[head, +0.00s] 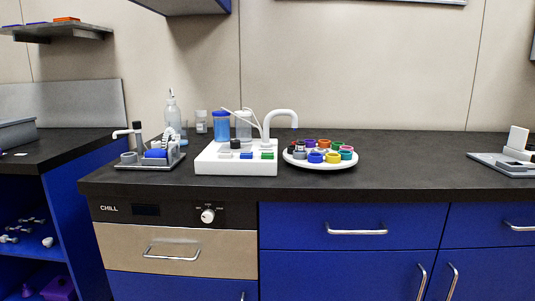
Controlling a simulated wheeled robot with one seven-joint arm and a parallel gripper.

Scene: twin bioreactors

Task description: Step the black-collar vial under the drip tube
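A round white carousel (320,166) stands on the dark counter, holding a ring of vials with coloured collars. A black collar (299,148) appears at the ring's left side, small and partly crowded by its neighbours. A white curved drip tube (281,113) rises from behind the white base unit (235,166) and bends down to the right. Its tip hangs above the carousel's left part, near the dark collars; I cannot tell exactly which vial is under it. The base unit has a black, a blue and a green button on top. My gripper is not in view.
A blue-filled jar (221,126) and a clear jar stand on the base unit's back. A grey tray of small apparatus (150,160) is to the left. White equipment (512,160) stands at the far right. The counter (420,165) between is clear. Drawers (350,227) are below.

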